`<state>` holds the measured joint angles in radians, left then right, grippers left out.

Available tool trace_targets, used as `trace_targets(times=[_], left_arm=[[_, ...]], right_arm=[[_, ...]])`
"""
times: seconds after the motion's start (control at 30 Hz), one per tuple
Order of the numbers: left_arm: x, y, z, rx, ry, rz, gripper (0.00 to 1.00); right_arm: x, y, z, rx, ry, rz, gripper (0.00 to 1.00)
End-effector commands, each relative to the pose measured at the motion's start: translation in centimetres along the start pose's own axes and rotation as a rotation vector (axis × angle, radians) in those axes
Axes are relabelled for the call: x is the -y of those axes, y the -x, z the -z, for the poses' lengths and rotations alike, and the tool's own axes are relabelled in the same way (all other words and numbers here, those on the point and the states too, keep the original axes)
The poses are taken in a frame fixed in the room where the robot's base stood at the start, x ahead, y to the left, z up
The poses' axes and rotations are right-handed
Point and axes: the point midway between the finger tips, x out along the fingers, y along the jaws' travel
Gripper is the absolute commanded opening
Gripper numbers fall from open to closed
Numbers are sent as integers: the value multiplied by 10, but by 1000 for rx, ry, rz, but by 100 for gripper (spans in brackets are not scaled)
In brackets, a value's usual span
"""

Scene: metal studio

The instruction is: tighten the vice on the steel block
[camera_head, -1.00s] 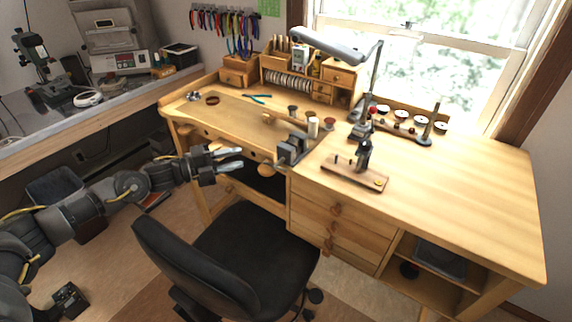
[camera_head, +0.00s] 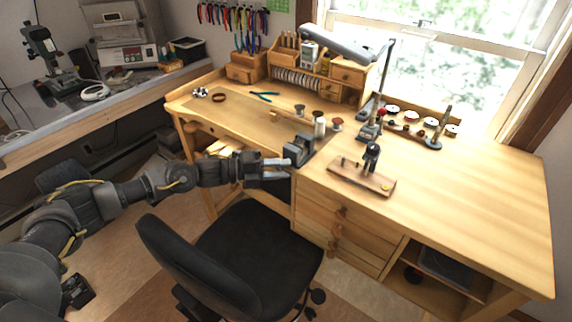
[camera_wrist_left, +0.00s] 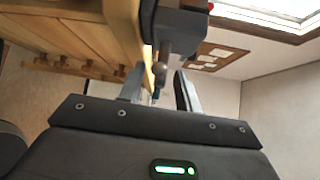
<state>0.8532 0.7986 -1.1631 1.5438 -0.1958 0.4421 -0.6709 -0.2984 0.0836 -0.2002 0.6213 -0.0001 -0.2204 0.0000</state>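The grey vice (camera_head: 299,149) sits at the front edge of the wooden workbench, near the inner corner. It also shows above my fingers in the wrist view (camera_wrist_left: 180,32), with a small rounded grey part of it hanging down toward the gap. I cannot tell the steel block apart from the vice jaws. My left gripper (camera_head: 283,169) is just left of and slightly below the vice, pointing at its front. In the wrist view its two fingers (camera_wrist_left: 160,92) stand apart with nothing clearly held between them. Whether they touch the vice is unclear. My right gripper is not in view.
A black chair (camera_head: 245,250) stands below my left arm. The workbench (camera_head: 465,205) is clear at the right. A wooden stand with a dark tool (camera_head: 362,178) lies right of the vice, and small spools (camera_head: 320,125) stand behind it.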

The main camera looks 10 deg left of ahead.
Motion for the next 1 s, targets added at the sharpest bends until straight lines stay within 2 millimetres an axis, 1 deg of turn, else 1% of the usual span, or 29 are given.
trace_targets(times=[0.03, 0.1, 0.2, 0.5, 0.77, 1.0], left_arm=[[2, -6, 0, 0, 1, 0, 34], [1, -13, 0, -1, 1, 0, 34], [0, -17, 0, 0, 1, -1, 34], [-1, -19, 0, 0, 1, -1, 34], [0, -19, 0, 0, 1, -1, 0], [0, -19, 0, 0, -4, -5, 0]], right_arm=[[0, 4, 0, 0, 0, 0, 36], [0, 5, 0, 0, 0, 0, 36], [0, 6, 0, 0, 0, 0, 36], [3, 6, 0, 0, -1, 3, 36], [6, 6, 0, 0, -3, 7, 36], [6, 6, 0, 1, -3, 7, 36]])
